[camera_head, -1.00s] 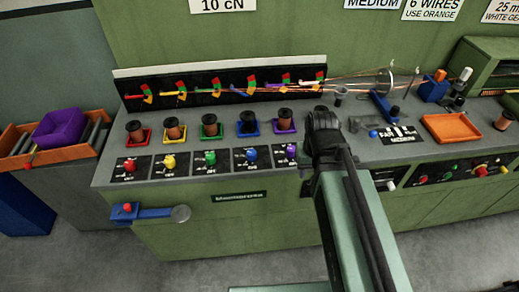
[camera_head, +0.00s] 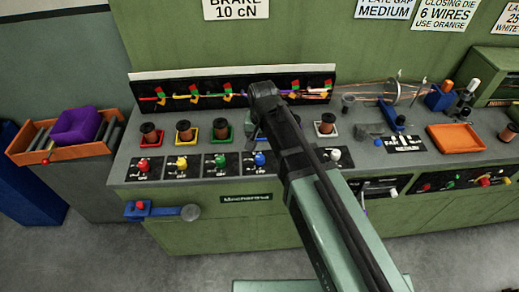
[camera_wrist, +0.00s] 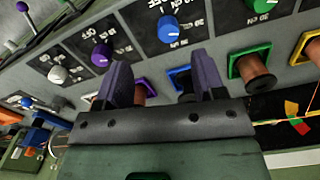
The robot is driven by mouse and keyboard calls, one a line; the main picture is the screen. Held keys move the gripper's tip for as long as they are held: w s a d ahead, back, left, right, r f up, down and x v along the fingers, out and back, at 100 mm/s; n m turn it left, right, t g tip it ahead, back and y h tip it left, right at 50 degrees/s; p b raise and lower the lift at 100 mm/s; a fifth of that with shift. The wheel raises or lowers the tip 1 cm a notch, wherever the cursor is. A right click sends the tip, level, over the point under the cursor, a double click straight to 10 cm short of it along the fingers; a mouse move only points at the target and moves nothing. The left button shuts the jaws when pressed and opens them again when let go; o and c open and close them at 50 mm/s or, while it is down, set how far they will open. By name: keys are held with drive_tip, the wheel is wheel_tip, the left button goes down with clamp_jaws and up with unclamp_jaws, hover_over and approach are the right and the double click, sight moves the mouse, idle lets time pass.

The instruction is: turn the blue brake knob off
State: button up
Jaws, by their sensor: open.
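The blue brake knob (camera_head: 259,158) stands on its black panel, just in front of and below my gripper in the head view. It also shows in the wrist view (camera_wrist: 169,29), beyond the two fingertips, with a pale pointer mark on its face and lettering beside it. I cannot surely tell its setting. My gripper (camera_wrist: 164,78) is open, its two dark fingers apart and nothing between them. The knob is ahead of the gap, apart from the fingers. In the head view my arm hides the purple knob, which shows in the wrist view (camera_wrist: 101,54).
Neighbouring green (camera_head: 220,160) and white (camera_head: 335,155) knobs stand along the same row. Copper spools, such as the one in the green tray (camera_head: 220,129), line the bench behind. A blue lever (camera_head: 150,211) juts from the bench front. An orange tray (camera_head: 455,138) lies right.

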sight(260, 157)
drive_tip(key=f+m+b, duration=0.1)
drive_tip(key=f+b, duration=0.2)
drive_tip(key=b, duration=0.1)
drive_tip(key=w+f+m+b, duration=0.1)
drive_tip(key=f+b, duration=0.2)
drive_tip(key=f, duration=0.1)
drive_tip(key=w+f+m+b, duration=0.1)
drive_tip(key=f+b, duration=0.3)
drive_tip(key=shift+a+f+m+b, duration=0.1)
drive_tip(key=shift+a+m+b, duration=0.25)
drive_tip(key=shift+m, duration=0.05)
drive_tip(key=shift+r, duration=0.2)
drive_tip(key=c, duration=0.9)
